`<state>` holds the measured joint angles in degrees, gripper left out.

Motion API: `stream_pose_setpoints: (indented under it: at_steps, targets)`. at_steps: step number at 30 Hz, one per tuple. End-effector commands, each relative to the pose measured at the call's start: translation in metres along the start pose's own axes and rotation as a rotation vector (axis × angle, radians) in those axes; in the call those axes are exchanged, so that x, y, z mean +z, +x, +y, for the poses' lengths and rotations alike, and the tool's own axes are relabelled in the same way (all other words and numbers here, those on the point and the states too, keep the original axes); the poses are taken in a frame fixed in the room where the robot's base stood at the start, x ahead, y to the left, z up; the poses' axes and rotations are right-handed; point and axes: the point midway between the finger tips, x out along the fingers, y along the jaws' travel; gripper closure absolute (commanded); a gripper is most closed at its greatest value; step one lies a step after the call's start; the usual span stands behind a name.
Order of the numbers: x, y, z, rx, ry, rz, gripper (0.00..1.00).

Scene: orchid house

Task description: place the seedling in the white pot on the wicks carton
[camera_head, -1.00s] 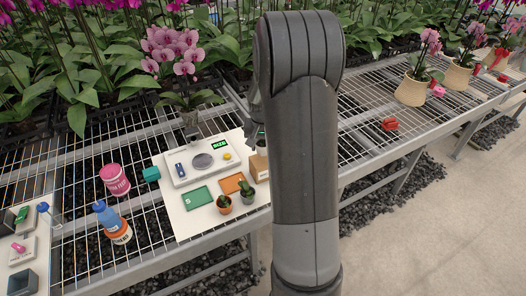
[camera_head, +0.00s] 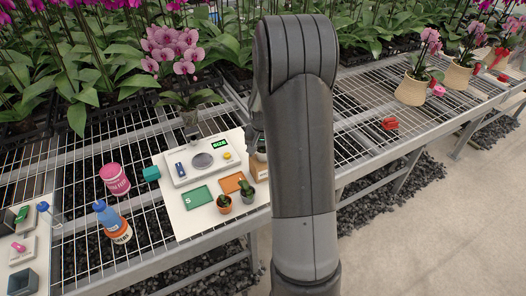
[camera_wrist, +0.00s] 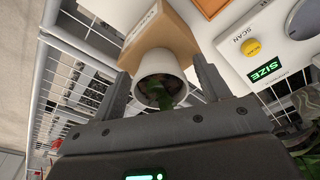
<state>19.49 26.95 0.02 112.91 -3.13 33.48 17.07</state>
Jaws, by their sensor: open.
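The white pot (camera_wrist: 160,67) shows in the wrist view, with the seedling's green leaves (camera_wrist: 168,98) at its mouth. My open gripper (camera_wrist: 161,72) has one finger on either side of the pot; I cannot tell whether they touch it. The wicks carton (camera_wrist: 158,36), a brown box with print on one face, shows right behind the pot. The pot appears to stand on the carton, though its base is hidden. In the head view the carton (camera_head: 259,171) is at the board's right edge, partly hidden by my arm, with my gripper (camera_head: 257,148) just over it.
The mesh bench right of my arm is mostly clear.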

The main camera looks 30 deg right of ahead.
Motion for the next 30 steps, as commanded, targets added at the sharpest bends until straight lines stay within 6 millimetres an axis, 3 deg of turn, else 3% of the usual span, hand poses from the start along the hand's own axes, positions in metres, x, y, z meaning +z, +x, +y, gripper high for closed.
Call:
stream_pose_setpoints:
  at_steps: [7,18,26,30]
  targets:
    - [-0.001,-0.017,0.0,-0.001,0.0,0.003,0.31]
    - [-0.001,-0.093,0.0,0.0,0.0,0.004,0.31]
    - [0.0,-0.122,-0.001,-0.001,-0.003,0.003,0.31]
    - [0.013,-0.142,-0.006,-0.011,-0.029,0.021,0.31]
